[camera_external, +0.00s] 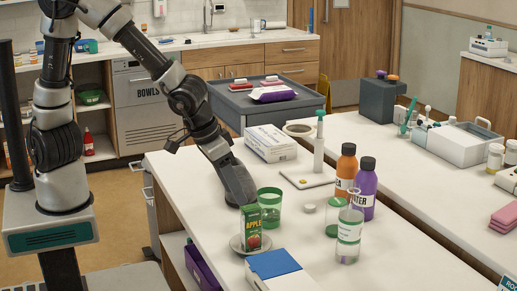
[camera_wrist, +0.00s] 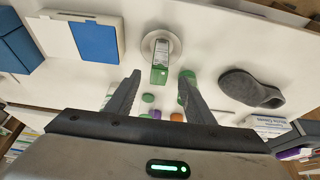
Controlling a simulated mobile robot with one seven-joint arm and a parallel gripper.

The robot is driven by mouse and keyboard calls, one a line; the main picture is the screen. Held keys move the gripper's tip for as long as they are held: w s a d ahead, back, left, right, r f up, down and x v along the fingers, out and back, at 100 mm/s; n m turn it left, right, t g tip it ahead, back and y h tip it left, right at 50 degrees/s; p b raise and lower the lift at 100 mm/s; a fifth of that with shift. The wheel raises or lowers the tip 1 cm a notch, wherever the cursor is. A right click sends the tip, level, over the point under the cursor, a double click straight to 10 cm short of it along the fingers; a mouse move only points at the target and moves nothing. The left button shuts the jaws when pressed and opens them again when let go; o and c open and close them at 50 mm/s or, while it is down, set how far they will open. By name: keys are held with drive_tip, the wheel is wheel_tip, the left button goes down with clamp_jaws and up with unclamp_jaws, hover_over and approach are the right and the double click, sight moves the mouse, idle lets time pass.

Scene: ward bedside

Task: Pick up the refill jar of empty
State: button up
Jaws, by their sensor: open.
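No label that reads as empty is legible. A green tumbler (camera_external: 268,208) stands behind the apple juice carton (camera_external: 251,230); the carton also shows in the wrist view (camera_wrist: 160,62). My gripper (camera_wrist: 156,85) is open, with nothing seen held between its fingers. Its right finger partly covers a green object (camera_wrist: 187,75). In the external view its fingers cannot be made out.
The carton stands on a saucer (camera_external: 237,244). A blue and white box (camera_external: 275,270) is at the front edge.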

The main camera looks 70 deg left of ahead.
idle(0.4)
drive_tip(key=o, duration=0.5)
drive_tip(key=m+h, duration=0.1)
drive_tip(key=m, duration=0.2)
approach(333, 202)
drive_tip(key=p+x, duration=0.1)
drive_tip(key=x, duration=0.8)
drive_tip(key=shift+w+f, duration=0.15)
drive_tip(key=shift+s+a+x, duration=0.1)
drive_tip(key=shift+s+x, duration=0.05)
drive_tip(key=shift+x, duration=1.15)
drive_tip(key=shift+s+a+x, duration=0.1)
drive_tip(key=shift+s+x, duration=0.05)
drive_tip(key=shift+x, duration=1.2)
